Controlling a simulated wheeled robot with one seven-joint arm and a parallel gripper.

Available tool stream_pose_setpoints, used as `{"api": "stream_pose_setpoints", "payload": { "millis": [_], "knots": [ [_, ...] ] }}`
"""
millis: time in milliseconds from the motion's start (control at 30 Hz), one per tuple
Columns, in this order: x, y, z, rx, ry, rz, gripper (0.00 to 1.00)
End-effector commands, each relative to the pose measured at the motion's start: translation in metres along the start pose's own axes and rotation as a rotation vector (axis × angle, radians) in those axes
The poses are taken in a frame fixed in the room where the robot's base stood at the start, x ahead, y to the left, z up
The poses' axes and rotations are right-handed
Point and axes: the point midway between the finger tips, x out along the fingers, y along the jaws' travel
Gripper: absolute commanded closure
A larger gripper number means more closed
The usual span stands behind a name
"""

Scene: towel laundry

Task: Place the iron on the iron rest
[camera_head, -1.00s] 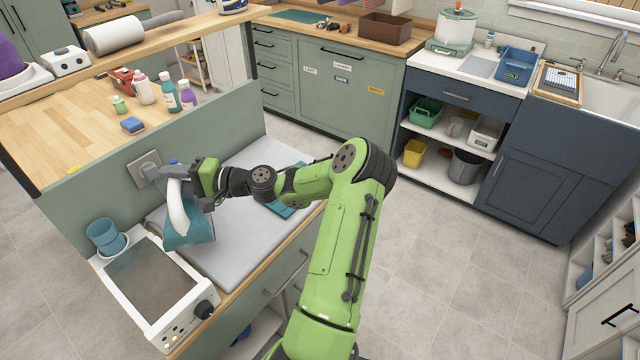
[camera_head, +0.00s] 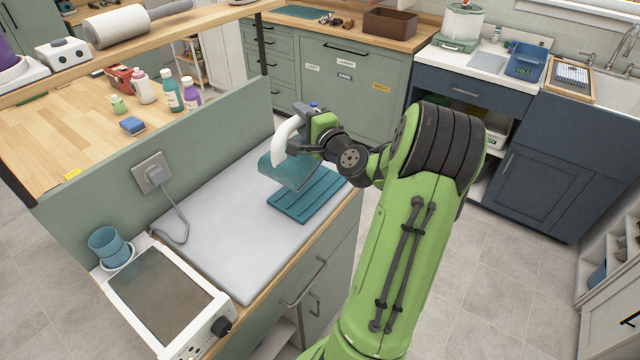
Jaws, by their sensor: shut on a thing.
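The iron (camera_head: 287,170) has a teal body and a white handle. My gripper (camera_head: 303,145) is shut on it, at the handle. The iron is tilted and appears to be held above the far end of the grey ironing pad. The iron rest (camera_head: 306,195) is a flat teal ribbed mat on the pad's right part. The iron overlaps the rest's far left corner in the picture. I cannot tell whether they touch. The fingertips are partly hidden by the handle and the gripper body.
The grey pad (camera_head: 215,235) is bare left of the rest. A grey cord runs from the wall outlet (camera_head: 150,172) onto the pad. A white-framed hot plate (camera_head: 160,300) and a blue cup (camera_head: 107,243) stand at the near left. A green partition (camera_head: 215,140) rises behind the pad.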

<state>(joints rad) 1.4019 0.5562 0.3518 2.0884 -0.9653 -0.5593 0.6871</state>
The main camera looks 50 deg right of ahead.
Motion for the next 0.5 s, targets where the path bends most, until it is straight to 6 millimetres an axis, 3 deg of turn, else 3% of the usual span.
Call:
{"api": "stream_pose_setpoints", "payload": {
  "millis": [67,300,500],
  "knots": [
    [0.0,0.003,0.0,0.002,0.003,-0.007,1.0],
    [0.001,0.051,-0.003,0.007,0.004,-0.006,1.0],
    [0.002,0.076,-0.004,0.006,0.003,-0.006,1.0]
  ]
}}
